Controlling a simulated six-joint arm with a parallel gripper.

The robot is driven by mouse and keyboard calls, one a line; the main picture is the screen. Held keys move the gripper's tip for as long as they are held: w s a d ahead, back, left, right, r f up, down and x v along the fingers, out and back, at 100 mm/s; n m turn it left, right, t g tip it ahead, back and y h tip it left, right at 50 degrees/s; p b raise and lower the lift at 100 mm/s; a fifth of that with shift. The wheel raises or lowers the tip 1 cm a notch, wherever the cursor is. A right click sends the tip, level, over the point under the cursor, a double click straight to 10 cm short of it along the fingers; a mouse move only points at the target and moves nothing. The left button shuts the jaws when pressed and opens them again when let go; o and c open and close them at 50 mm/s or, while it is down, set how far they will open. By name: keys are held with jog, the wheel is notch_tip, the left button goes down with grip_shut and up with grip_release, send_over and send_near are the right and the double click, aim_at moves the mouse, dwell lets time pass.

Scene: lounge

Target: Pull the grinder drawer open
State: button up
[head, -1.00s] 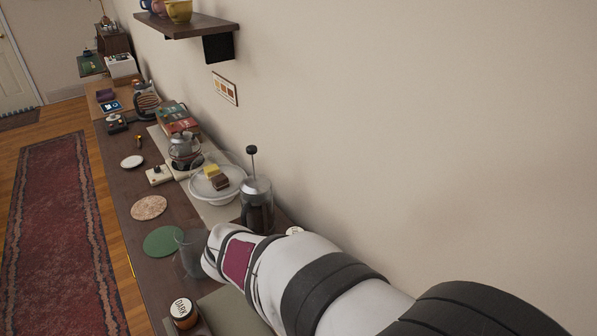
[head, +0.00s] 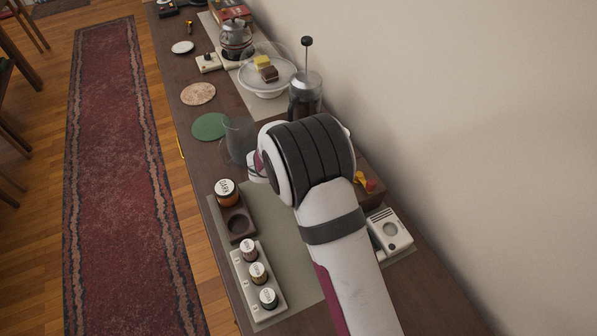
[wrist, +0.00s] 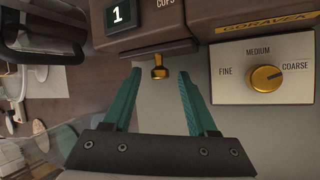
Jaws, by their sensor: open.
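In the wrist view the grinder shows as a dark brown body with a gold-lettered edge (wrist: 262,24). A brown drawer front (wrist: 125,46) with a small brass knob (wrist: 159,60) is at upper middle. My gripper (wrist: 160,74) is open, with one teal finger on each side of the knob. The knob appears between the fingertips with room on both sides; whether they reach past it in depth I cannot tell. The drawer looks shut. In the head view my arm hides my gripper and the drawer.
A white panel with a brass grind dial (wrist: 265,79) sits close right of my fingers. A glass pitcher (head: 238,140) stands beside my wrist, with a French press (head: 305,92) behind. Lidded jars (head: 257,272) stand on a tray at the front left. The mat (head: 285,235) has bare room.

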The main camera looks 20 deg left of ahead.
grip_shut()
dwell(0.3)
jog(key=shift+d, duration=0.1)
dwell(1.0)
